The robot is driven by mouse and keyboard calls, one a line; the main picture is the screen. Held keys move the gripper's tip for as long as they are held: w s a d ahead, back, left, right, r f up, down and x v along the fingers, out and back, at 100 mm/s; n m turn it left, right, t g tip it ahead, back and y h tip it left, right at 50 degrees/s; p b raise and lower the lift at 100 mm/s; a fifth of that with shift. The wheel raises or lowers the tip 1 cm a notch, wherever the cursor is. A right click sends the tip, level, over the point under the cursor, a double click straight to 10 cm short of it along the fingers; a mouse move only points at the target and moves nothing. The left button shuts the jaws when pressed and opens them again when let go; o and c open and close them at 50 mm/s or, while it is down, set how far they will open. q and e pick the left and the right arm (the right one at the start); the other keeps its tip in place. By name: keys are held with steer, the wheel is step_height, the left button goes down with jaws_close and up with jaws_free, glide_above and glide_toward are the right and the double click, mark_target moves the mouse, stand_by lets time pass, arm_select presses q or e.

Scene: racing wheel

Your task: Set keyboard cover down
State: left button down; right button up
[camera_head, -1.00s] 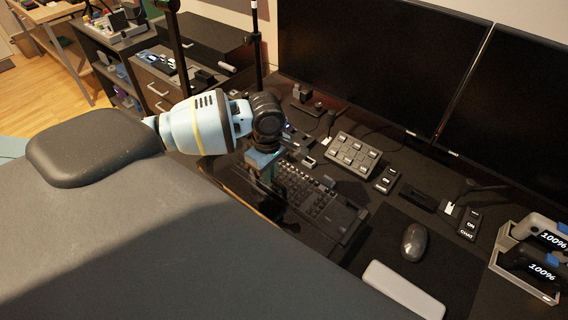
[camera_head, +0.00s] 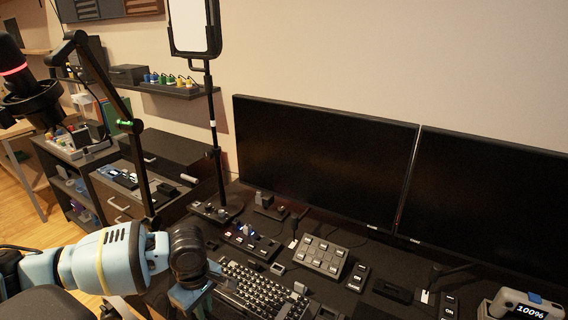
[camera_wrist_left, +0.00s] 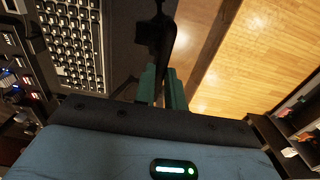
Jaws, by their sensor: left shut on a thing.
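The keyboard (camera_head: 262,290) lies on the dark desk at the bottom of the head view, its light-edged keys bare. It also shows at the upper left of the left wrist view (camera_wrist_left: 72,40). My left gripper (camera_wrist_left: 162,88) is shut on a dark, thin thing (camera_wrist_left: 155,36), which I take to be the keyboard cover. It stands beyond the fingertips, beside the keyboard and near the desk's front edge; its full outline is hard to make out. In the head view my left wrist is just left of the keyboard, and its fingertips are hidden or cut off. My right gripper is not in view.
A button box (camera_head: 320,257) and small switch boxes (camera_head: 357,277) stand behind and right of the keyboard. Two monitors (camera_head: 322,165) line the back. A light stand (camera_head: 214,150) and a microphone arm (camera_head: 135,135) rise at the left. Wooden floor (camera_wrist_left: 270,50) shows beyond the desk edge.

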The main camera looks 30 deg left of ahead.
arm_select(q)
steer(key=w+d+r+m, duration=0.3)
steer(key=d+r+m, duration=0.8)
steer(key=d+m, duration=0.4)
steer(key=shift+w+m, duration=0.4)
steer(key=shift+m, duration=0.7)
steer(key=shift+d, duration=0.15)
